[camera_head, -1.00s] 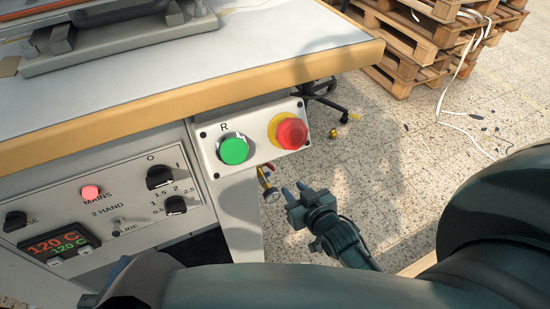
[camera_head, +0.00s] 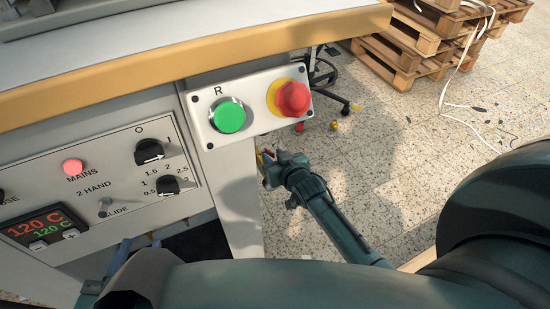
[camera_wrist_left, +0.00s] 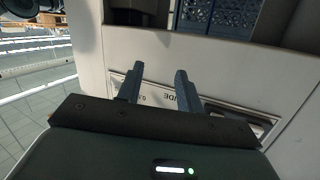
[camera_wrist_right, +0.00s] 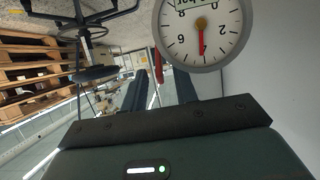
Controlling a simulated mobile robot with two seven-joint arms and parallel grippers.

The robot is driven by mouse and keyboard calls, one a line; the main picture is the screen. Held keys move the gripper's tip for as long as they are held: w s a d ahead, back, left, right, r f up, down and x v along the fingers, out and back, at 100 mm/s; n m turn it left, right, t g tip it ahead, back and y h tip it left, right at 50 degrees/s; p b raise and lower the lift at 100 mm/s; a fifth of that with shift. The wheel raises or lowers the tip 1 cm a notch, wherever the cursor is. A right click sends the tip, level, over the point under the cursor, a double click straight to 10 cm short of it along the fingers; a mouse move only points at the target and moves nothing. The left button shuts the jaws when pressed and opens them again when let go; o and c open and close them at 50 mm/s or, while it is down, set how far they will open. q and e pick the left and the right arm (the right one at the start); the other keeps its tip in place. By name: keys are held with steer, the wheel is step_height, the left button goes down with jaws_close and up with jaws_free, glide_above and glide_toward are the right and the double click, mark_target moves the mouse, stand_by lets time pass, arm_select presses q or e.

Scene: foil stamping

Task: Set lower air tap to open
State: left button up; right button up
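A red lever (camera_wrist_right: 158,66), which looks like an air tap handle, shows in the right wrist view beside a round pressure gauge (camera_wrist_right: 203,32). It lies ahead of and roughly between the fingers of my right gripper (camera_wrist_right: 160,90), which are apart. I cannot tell whether they touch it. In the head view my right gripper (camera_head: 275,163) is beside the machine's leg, below the button box, and mostly hides the tap and gauge. My left gripper (camera_wrist_left: 156,82) is open and empty, facing the control panel (camera_wrist_left: 152,97) in the left wrist view.
The button box (camera_head: 250,108) with a green button (camera_head: 228,117) and a red emergency stop (camera_head: 292,99) hangs just above my right gripper. The machine's leg (camera_head: 236,190) stands to its left. Pallets (camera_head: 425,45) and a chair base (camera_head: 325,75) are farther back. Floor to the right is open.

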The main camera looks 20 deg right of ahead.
jaws_close()
stand_by(0.3)
arm_select(q)
steer(key=shift+w+d+r+m+t+h+b, duration=0.1)
steer(key=shift+d+m+t+h+b, duration=0.25)
steer(key=shift+t+b, duration=0.5)
arm_select(e)
steer(key=shift+s+f+t, duration=0.25)
steer(key=shift+f+t, duration=0.15)
steer(key=shift+t, duration=0.3)
arm_select(q)
steer(key=shift+a+g, duration=0.1)
steer(key=shift+g, duration=0.15)
arm_select(e)
jaws_free()
